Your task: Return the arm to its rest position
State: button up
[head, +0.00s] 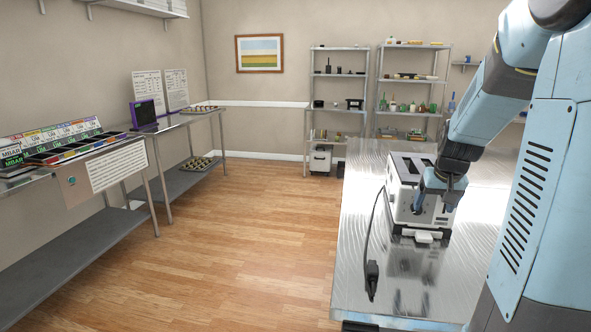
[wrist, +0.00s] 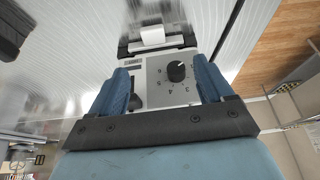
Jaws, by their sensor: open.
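My gripper (head: 433,186) is at the front face of a white toaster-like appliance (head: 403,213) on the metal table at the right in the head view. In the wrist view, the two blue fingers of my gripper (wrist: 161,88) are spread apart, with the appliance's front panel (wrist: 154,72) showing between and beyond them. A black dial (wrist: 176,71) with markings around it sits on that panel. A dark lever (wrist: 135,102) is beside the left finger. I cannot tell whether a finger touches the panel.
The metal table (head: 345,270) has bare room left of the appliance, where a black cord with a plug (head: 372,278) lies. Shelves (head: 413,75) stand at the back. A counter with colored bins (head: 60,155) is at the left. The wooden floor (head: 245,250) between is clear.

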jog(key=s+a+r+n, duration=0.1)
jog(key=s+a+r, duration=0.2)
jog(key=s+a, duration=0.3)
jog(key=s+a+r+n, duration=0.1)
jog(key=s+a+r, duration=0.2)
jog(key=s+a, duration=0.3)
jog(key=s+a+r+n+t+y, duration=0.1)
jog(key=s+a+r, duration=0.3)
jog(key=s, duration=0.6)
jog(key=shift+a, duration=1.25)
